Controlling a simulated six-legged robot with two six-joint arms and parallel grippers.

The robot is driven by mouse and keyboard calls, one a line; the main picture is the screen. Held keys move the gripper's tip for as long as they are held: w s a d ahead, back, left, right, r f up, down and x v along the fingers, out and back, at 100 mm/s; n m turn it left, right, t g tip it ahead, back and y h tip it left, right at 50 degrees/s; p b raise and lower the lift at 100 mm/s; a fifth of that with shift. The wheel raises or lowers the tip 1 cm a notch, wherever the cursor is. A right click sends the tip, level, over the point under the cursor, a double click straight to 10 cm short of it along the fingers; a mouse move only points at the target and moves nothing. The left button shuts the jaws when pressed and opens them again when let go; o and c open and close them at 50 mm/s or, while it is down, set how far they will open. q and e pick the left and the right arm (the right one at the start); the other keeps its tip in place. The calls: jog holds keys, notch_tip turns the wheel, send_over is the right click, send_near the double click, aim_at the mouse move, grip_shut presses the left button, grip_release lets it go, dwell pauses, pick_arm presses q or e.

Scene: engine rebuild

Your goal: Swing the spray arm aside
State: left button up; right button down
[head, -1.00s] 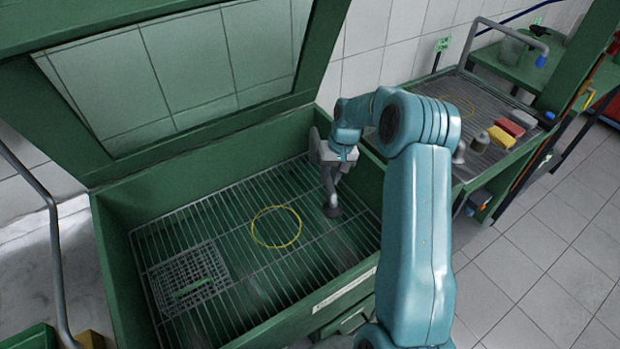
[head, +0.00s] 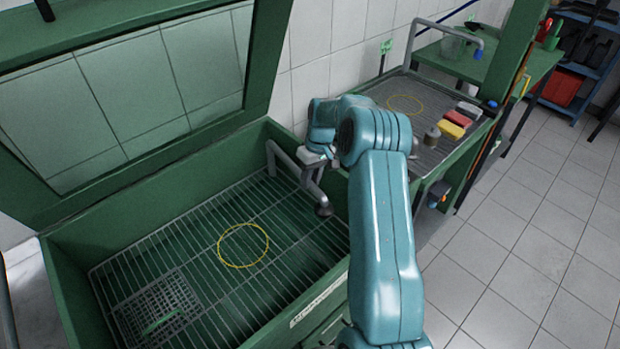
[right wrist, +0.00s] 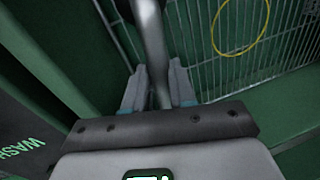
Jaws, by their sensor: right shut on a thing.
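The spray arm (head: 284,160) is a grey bent pipe inside the green wash cabinet (head: 75,235), rising near its back right corner. Its dark nozzle (head: 324,210) hangs over the right part of the wire rack. My right gripper (head: 316,166) is at the cabinet's right side, and my own arm partly hides it. In the right wrist view the gripper (right wrist: 158,92) is shut on the grey pipe (right wrist: 150,35), which runs between its two fingers. My left gripper is not in view.
The wire rack (head: 200,250) carries a yellow ring (head: 243,245) and a mesh basket (head: 160,305). The raised lid (head: 265,60) stands behind. To the right, a draining tray (head: 440,105) holds a yellow block (head: 450,130), a red block (head: 458,118) and other small items.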

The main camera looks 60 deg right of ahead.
jog(key=c, duration=0.9)
grip_release()
jog(key=shift+r, duration=0.1)
jog(key=d+r, duration=0.1)
jog(key=r, duration=0.4)
jog(key=d+r, duration=0.1)
jog(key=r, duration=0.4)
jog(key=s+d+r, duration=0.1)
jog(key=r, duration=0.5)
jog(key=shift+s, duration=0.1)
jog(key=shift+f, duration=0.1)
jog(key=shift+s, duration=0.1)
